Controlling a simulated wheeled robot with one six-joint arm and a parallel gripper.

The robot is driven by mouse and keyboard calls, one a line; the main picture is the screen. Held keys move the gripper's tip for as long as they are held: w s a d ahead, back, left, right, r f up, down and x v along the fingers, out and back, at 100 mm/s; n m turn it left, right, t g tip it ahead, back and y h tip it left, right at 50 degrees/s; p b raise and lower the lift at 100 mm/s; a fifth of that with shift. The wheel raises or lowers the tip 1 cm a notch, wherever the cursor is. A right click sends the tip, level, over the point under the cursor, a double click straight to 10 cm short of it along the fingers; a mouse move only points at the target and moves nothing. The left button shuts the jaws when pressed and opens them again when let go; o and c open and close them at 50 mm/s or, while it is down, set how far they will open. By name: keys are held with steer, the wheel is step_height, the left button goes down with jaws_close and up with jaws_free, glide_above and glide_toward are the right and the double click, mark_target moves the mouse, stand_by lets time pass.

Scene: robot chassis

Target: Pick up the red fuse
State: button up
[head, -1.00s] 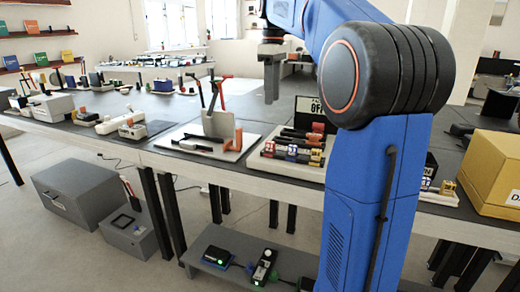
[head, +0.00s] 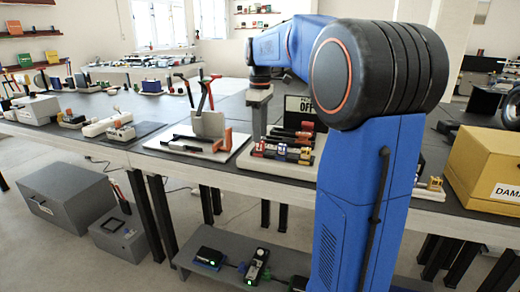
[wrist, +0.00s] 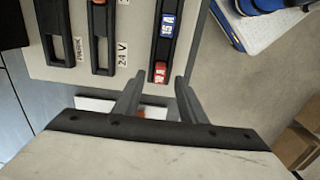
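A small red fuse (wrist: 160,72) sits at the near end of a black holder (wrist: 164,45) on a light panel, in the wrist view. A blue fuse (wrist: 168,25) marked 15 sits further along the same holder. My gripper (wrist: 158,83) is open and empty, its two fingers apart just short of the red fuse. In the head view my gripper (head: 258,125) points down over the left side of the fuse board (head: 246,164). Its fingertips are hard to make out there.
A tool board (head: 158,145) with upright handles and a grey block stands to the left. A yellow box (head: 488,160) is at the right. Black holders (wrist: 102,40) beside a 24 V label are close by.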

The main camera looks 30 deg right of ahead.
steer(key=shift+f, duration=1.3)
steer(key=shift+c, duration=0.4)
jaws_close()
steer(key=shift+r, duration=0.15)
step_height(320, 180, up, 10)
